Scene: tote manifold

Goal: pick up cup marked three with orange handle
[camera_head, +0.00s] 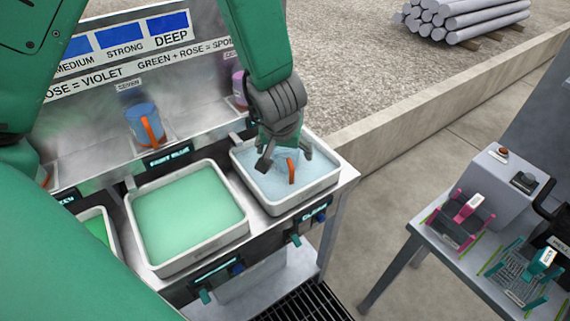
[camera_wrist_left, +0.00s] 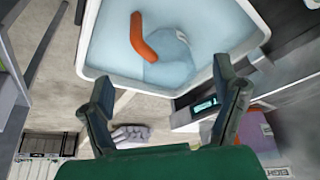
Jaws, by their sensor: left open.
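An orange handle (camera_head: 291,172) sticks up from the right tray of pale blue liquid (camera_head: 329,178). The wrist view shows the handle (camera_wrist_left: 142,38) joined to a faint, pale cup (camera_wrist_left: 172,58) lying in the liquid; no number on it can be read. My left gripper (camera_head: 284,153) is open above this tray, close to the handle in the head view. Its two fingers (camera_wrist_left: 168,92) are spread and empty in the wrist view, with the handle beyond them. A blue cup (camera_head: 140,118) with an orange handle stands on the back ledge. My right gripper is out of view.
A tray of green liquid (camera_head: 190,211) stands left of the blue one. A violet cup (camera_head: 239,88) stands on the back ledge near my left arm. The back panel rises behind the trays. A side table (camera_head: 445,262) with pink and teal racks is at right.

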